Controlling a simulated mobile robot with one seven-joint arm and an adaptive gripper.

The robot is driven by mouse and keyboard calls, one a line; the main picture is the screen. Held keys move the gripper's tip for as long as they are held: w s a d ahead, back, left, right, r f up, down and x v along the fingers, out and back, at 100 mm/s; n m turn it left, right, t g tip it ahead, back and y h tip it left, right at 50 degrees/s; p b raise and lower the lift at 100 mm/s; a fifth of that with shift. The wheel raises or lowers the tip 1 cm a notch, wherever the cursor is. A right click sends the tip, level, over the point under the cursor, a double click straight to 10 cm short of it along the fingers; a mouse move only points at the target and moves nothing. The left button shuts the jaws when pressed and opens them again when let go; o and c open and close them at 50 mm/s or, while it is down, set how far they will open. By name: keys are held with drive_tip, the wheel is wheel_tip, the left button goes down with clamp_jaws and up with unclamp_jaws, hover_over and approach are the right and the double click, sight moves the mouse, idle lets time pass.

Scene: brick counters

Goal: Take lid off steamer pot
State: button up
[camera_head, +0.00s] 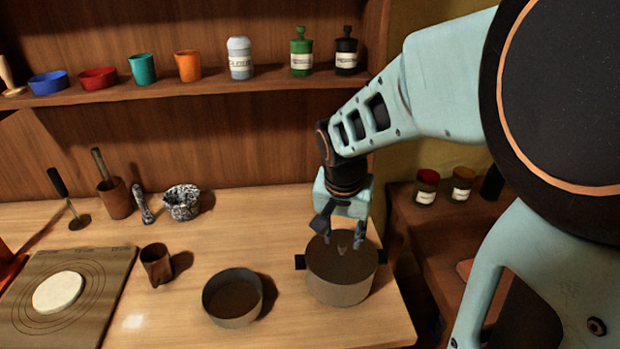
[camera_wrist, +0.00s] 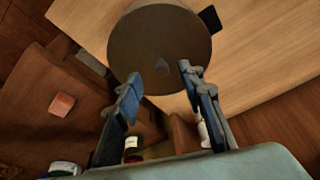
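The steamer pot (camera_head: 340,291) is a grey round pot with dark side handles, standing near the right front of the wooden counter. Its flat brown lid (camera_head: 345,266) is on top, with a small pointed knob (camera_head: 341,249) at the middle. In the wrist view the lid (camera_wrist: 150,35) fills the top centre, and the knob (camera_wrist: 162,67) shows between the fingers. My gripper (camera_head: 343,240) is just above the lid, pointing down, with its two fingers apart and nothing between their pads that I can see held. Whether the fingertips touch the lid is unclear.
An open round pan (camera_head: 232,320) stands left of the pot, with a brown cup (camera_head: 156,264) beyond it. A board with white dough (camera_head: 58,292) is at far left. Jars stand on a lower side counter (camera_head: 430,230) to the right. Free counter lies behind the pan.

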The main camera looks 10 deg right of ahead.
sight(342, 245)
drive_tip(key=b+x, duration=0.2)
drive_tip(key=x, duration=0.3)
drive_tip(key=shift+w+b, duration=0.2)
drive_tip(key=shift+b, duration=0.15)
drive_tip(key=shift+r, duration=0.1)
drive_tip(key=shift+c, duration=0.7)
clamp_jaws()
